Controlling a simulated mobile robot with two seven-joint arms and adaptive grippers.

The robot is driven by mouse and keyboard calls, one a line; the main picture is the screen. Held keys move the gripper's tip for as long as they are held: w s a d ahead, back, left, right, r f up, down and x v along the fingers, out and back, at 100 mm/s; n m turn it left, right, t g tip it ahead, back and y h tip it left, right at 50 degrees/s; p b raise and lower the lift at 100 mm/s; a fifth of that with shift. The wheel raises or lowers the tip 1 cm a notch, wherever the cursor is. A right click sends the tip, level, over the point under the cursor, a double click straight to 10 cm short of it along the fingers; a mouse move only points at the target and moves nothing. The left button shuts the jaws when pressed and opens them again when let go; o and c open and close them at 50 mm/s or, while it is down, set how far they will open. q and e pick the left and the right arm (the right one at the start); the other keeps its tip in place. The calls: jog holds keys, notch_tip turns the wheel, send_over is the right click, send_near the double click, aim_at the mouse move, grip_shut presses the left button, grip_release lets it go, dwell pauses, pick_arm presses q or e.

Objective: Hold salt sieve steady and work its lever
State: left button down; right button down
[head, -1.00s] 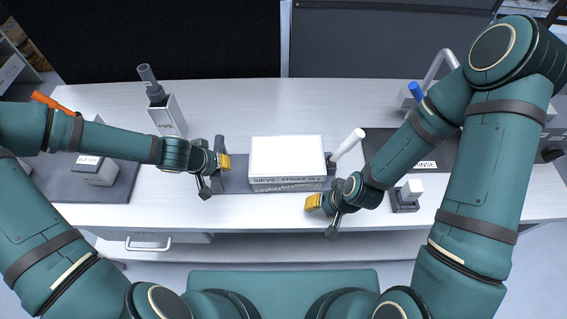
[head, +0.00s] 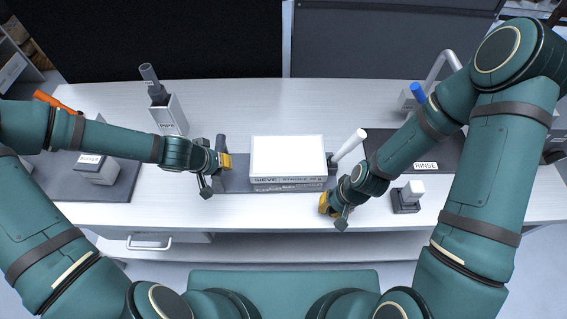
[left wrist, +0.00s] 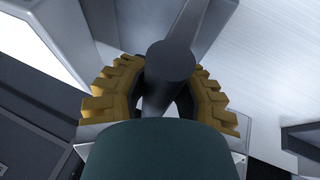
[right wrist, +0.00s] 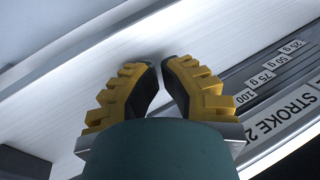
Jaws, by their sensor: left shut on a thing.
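The salt sieve (head: 288,158) is a white-topped box with a lettered grey front, standing mid-table. At its left end is an upright dark handle (head: 220,143); my left gripper (head: 226,161) is shut on it. In the left wrist view the dark round handle (left wrist: 170,62) stands between the yellow fingers. A white-gripped lever (head: 350,145) leans up and right from the sieve's right end. My right gripper (head: 325,204) is at the sieve's front right corner, apart from the lever. In the right wrist view its empty fingertips (right wrist: 162,64) nearly meet, beside the STROKE scale (right wrist: 275,70).
A grey container with a dark-handled tool (head: 170,115) stands behind my left gripper. A BUFFER block (head: 96,169) is at left. A small white-topped block (head: 413,190) and a dark RINSE mat (head: 440,148) are at right. The table's front strip (head: 250,212) is clear.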

jog(key=d+m+g, duration=0.1)
jog(key=w+d+m+g, duration=0.1)
jog(key=d, duration=0.1)
jog(key=w+d+g+y, duration=0.1)
jog(key=shift+d+r+m, duration=0.1)
jog(key=shift+d+m, duration=0.3)
jog(key=w+m+y, duration=0.1)
jog(key=w+d+r+m+y, duration=0.1)
jog(key=m, duration=0.1)
jog(key=w+d+r+m+g+y, duration=0.1)
jog(key=m+y, duration=0.1)
jog(key=shift+w+d, duration=0.2)
jog(key=shift+w, duration=0.2)
jog(key=w+d+r+m+y, duration=0.2)
jog(key=w+d+r+m+t+y, duration=0.1)
jog(key=w+d+r+m+y, duration=0.1)
jog(key=shift+w+m, duration=0.4)
jog(key=w+d+r+m+t+y, duration=0.2)
jog(key=w+d+r+m+y, duration=0.1)
jog(key=d+r+y, duration=0.15)
jog(key=a+r, duration=0.1)
jog(key=a, duration=0.5)
jog(key=shift+r+h, duration=0.3)
jog(key=shift+h, duration=0.15)
